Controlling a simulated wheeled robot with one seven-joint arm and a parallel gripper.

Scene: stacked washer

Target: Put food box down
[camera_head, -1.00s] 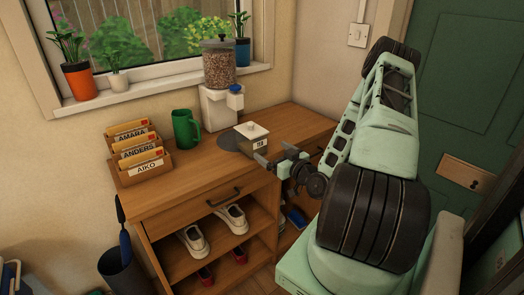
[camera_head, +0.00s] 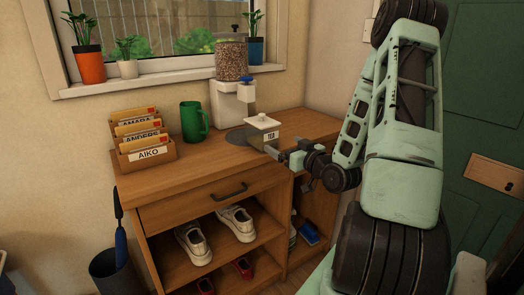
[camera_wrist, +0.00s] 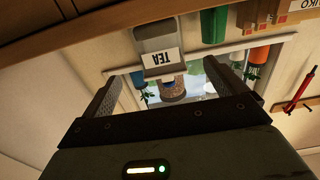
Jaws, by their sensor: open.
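The food box looks to be a grey tin (camera_head: 262,133) with a pale knobbed lid and a small label. It stands upright on the wooden cabinet top, at the right edge of a dark round plate (camera_head: 240,138). In the wrist view the tin (camera_wrist: 157,38) appears upside down, its label reading TEA. My gripper (camera_head: 274,150) is at the tin's front right. In the wrist view my gripper (camera_wrist: 168,82) has its two fingers wide apart, with nothing held between them. The tin appears beyond the fingertips; whether a finger touches it is unclear.
A dispenser (camera_head: 232,85) stands behind the tin. A green mug (camera_head: 194,122) and a letter rack (camera_head: 143,148) are to its left. Potted plants line the sill. Shoes (camera_head: 236,222) sit on shelves below. Some cabinet top is clear right of the tin.

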